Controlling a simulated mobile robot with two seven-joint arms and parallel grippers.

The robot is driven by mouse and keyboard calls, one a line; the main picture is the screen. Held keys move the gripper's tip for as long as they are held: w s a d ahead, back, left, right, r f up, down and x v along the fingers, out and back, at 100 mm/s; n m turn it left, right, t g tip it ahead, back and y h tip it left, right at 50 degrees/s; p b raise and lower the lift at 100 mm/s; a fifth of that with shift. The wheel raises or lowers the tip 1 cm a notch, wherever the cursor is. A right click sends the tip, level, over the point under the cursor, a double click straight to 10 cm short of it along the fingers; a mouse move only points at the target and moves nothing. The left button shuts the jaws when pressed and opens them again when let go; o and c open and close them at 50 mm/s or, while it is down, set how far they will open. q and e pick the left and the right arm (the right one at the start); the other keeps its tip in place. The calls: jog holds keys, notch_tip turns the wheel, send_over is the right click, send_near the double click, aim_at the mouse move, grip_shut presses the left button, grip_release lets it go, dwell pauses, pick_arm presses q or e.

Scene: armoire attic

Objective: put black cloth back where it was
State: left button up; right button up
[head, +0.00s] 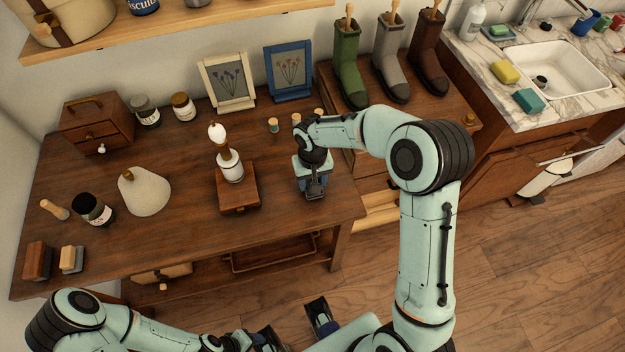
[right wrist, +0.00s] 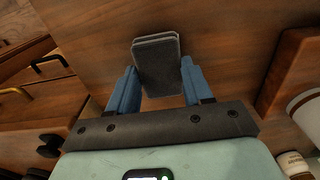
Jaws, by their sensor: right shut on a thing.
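The black cloth (right wrist: 157,65) shows in the right wrist view as a small, dark grey folded pad. It is between the two blue fingers of my right gripper (right wrist: 156,88), which is shut on it. In the head view my right gripper (head: 313,190) points down over the right part of the wooden table (head: 180,185), right of a small wooden box. The cloth is hard to make out there. I cannot tell whether it touches the tabletop. My left gripper (head: 292,328) is low at the bottom edge, away from the table, partly cut off, its opening unclear.
The wooden box (head: 238,190) with a white bottle is left of my right gripper. Boots (head: 347,65) stand on a cabinet to the right. An open drawer (head: 378,212) is below. The table's front centre is clear.

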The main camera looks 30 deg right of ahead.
jog(key=shift+f, duration=0.3)
jog(key=o, duration=0.5)
jog(key=shift+f, duration=0.1)
jog(key=o, duration=0.4)
jog(key=shift+o, duration=0.2)
jog(key=shift+r, duration=0.6)
notch_tip(320, 180, up, 11)
jog(key=p, duration=0.1)
jog(key=shift+r, duration=0.15)
